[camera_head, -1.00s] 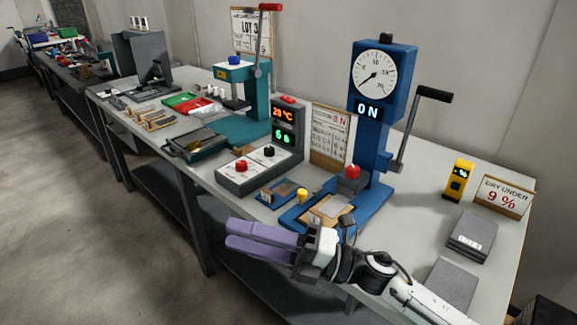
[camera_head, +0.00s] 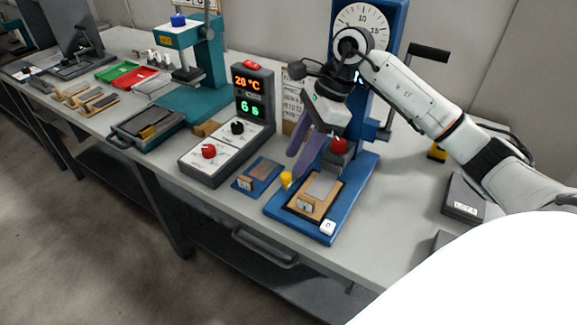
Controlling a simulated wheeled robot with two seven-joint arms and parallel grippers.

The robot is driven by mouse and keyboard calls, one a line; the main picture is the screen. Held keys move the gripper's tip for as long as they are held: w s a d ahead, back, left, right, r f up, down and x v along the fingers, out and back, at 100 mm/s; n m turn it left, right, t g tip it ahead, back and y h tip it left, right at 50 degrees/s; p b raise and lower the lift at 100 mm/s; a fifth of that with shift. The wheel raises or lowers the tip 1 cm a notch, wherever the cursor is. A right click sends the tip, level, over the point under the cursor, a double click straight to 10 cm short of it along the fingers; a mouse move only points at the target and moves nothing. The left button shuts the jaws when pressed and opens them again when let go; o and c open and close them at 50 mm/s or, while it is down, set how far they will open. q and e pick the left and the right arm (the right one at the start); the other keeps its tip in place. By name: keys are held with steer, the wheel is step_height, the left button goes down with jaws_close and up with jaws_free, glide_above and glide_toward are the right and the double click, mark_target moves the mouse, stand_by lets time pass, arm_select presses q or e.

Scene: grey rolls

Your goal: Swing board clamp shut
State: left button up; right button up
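The blue press (camera_head: 388,40) stands on the bench with a round dial on its column. Its blue base (camera_head: 275,207) carries a wooden board (camera_head: 322,207) with a grey plate (camera_head: 322,185) on it. A red-topped grey part (camera_head: 339,148) sits at the column's foot, behind the board. A yellow piece (camera_head: 286,180) is at the base's left edge; I cannot tell which part is the clamp. My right gripper (camera_head: 297,166), with purple fingers, points down just above and behind the yellow piece. Its fingers look apart, with nothing seen between them. My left gripper is out of view.
A black-handled lever (camera_head: 428,53) sticks out right of the press. A control box (camera_head: 228,150) with red and black knobs and a small blue tray (camera_head: 258,175) stand to the left. Dark blocks (camera_head: 463,196) lie to the right. Bare bench lies between the base and these blocks.

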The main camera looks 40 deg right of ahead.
mark_target(287, 175)
steer(key=x, duration=0.5)
steer(key=shift+c, duration=0.3)
steer(key=shift+r, duration=0.1)
jaws_close()
